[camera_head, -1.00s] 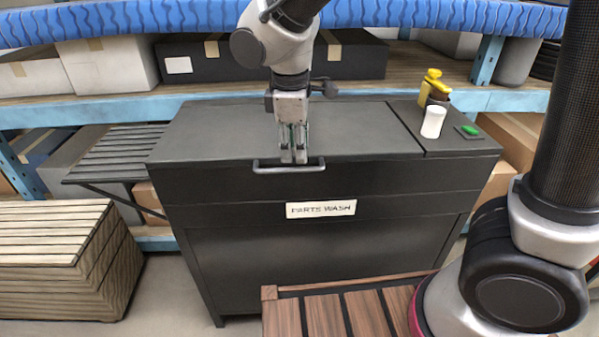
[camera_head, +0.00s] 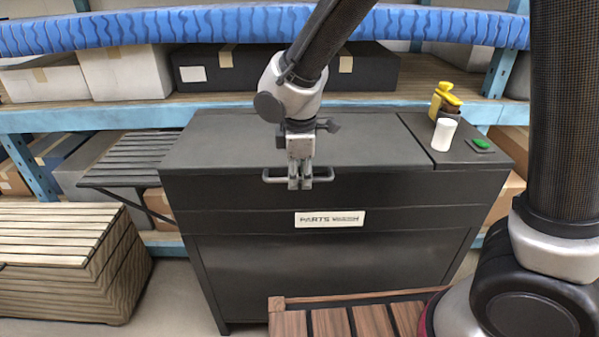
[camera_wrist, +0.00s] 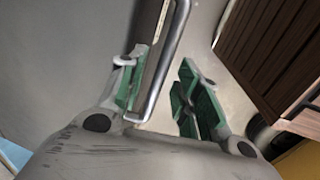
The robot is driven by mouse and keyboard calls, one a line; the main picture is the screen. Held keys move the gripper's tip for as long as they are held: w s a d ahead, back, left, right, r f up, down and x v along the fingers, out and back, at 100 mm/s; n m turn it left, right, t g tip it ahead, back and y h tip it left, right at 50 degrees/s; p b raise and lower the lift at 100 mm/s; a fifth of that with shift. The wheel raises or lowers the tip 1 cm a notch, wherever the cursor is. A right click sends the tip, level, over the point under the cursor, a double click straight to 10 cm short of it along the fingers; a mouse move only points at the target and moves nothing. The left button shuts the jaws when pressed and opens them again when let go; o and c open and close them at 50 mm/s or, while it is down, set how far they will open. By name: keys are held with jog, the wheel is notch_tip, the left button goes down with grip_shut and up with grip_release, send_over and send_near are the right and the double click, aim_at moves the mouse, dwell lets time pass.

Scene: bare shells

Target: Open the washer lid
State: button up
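The parts washer is a dark grey cabinet (camera_head: 330,265) with a "PARTS WASH" label (camera_head: 330,219) on its front. Its flat lid (camera_head: 230,140) is closed. A grey bar handle (camera_head: 272,178) sticks out from the lid's front edge. My gripper (camera_head: 300,184) points down at the handle's middle. In the wrist view, the handle (camera_wrist: 168,62) runs between the two green-padded fingers of my gripper (camera_wrist: 163,95), nearer the left finger. The fingers are apart, with a clear gap at the right one. The gripper hides part of the handle in the head view.
A white cup (camera_head: 444,134), a yellow bottle (camera_head: 443,100) and a green button (camera_head: 482,143) are on the washer's right top panel. A slatted wooden bench (camera_head: 340,318) stands in front. A slatted crate (camera_head: 60,255) stands left. Shelves with boxes (camera_head: 120,72) are behind.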

grip_shut()
jog(key=shift+r, duration=0.1)
